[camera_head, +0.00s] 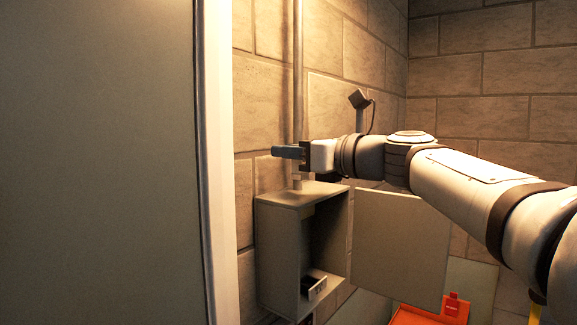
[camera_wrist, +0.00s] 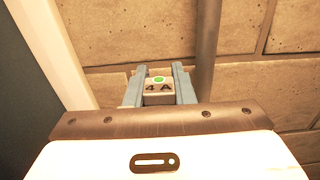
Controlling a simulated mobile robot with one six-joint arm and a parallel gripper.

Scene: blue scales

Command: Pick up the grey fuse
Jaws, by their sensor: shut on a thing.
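The grey fuse (camera_wrist: 159,97) sits between the two fingers of my gripper (camera_wrist: 160,80) in the wrist view. It has a "4 A" marking and a green dot on its end. My gripper is shut on it. In the head view my gripper (camera_head: 287,152) points left, held in the air above the open grey wall box (camera_head: 278,245). The fuse itself cannot be made out there, as the fingers hide it.
The box's door (camera_head: 400,245) stands open to the right. A dark holder (camera_head: 314,287) sits low inside the box. A vertical pipe (camera_head: 298,70) runs down the brick wall to it. A red tray (camera_head: 415,317) with a red piece (camera_head: 452,304) is below right. A large grey panel (camera_head: 95,160) fills the left.

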